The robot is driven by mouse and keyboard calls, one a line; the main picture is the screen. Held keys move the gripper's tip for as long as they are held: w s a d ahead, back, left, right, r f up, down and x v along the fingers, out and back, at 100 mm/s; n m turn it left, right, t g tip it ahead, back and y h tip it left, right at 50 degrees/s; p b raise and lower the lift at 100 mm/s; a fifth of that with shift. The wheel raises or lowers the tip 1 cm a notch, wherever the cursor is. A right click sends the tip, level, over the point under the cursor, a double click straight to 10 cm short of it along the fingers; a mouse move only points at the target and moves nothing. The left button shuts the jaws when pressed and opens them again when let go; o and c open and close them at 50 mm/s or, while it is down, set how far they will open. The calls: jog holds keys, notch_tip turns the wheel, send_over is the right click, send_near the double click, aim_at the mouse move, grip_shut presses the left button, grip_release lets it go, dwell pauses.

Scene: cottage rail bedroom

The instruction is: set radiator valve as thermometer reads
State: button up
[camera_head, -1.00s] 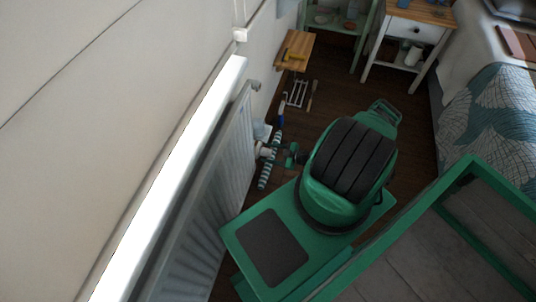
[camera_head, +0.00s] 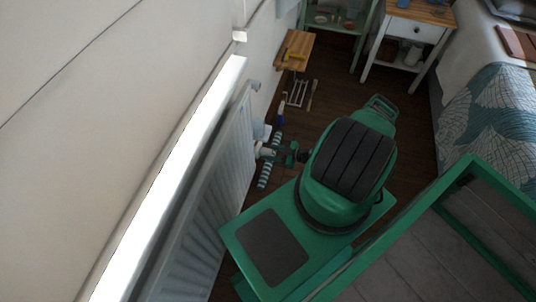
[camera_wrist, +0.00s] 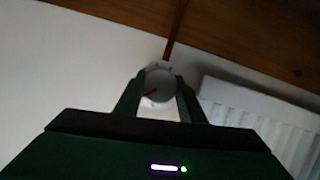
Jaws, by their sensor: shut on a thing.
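The radiator valve (camera_wrist: 159,82) is a round white knob with a red pointer mark. In the wrist view it sits between the two fingers of my gripper (camera_wrist: 158,98), which is shut on it. The red mark points toward the lower left. In the head view the valve (camera_head: 265,151) is a small pale shape at the far end of the white radiator (camera_head: 215,190), with my gripper (camera_head: 272,153) at it. The radiator's ribbed panel also shows at the right of the wrist view (camera_wrist: 255,110). I cannot make out a thermometer in either view.
A small wooden wall shelf (camera_head: 294,50) holds a yellow item. Long thin items, one striped (camera_head: 270,160), stand or lie near the wall beyond the radiator. A white nightstand (camera_head: 410,35) and a bed (camera_head: 490,110) are at the right. Dark wooden floor (camera_head: 345,92) lies clear between.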

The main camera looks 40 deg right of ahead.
jog(key=m+g+y, duration=0.1)
jog(key=m, duration=0.1)
jog(key=shift+m+y, duration=0.3)
jog(key=shift+m+g+y, duration=0.5)
jog(key=shift+m+y, duration=0.2)
jog(key=shift+m, duration=0.4)
jog(key=shift+d, duration=0.1)
jog(key=o, duration=1)
jog(key=shift+o, duration=0.2)
jog(key=v, duration=1)
jog(key=shift+s+d, duration=0.2)
jog(key=shift+d, duration=0.1)
jog(key=shift+r, duration=0.1)
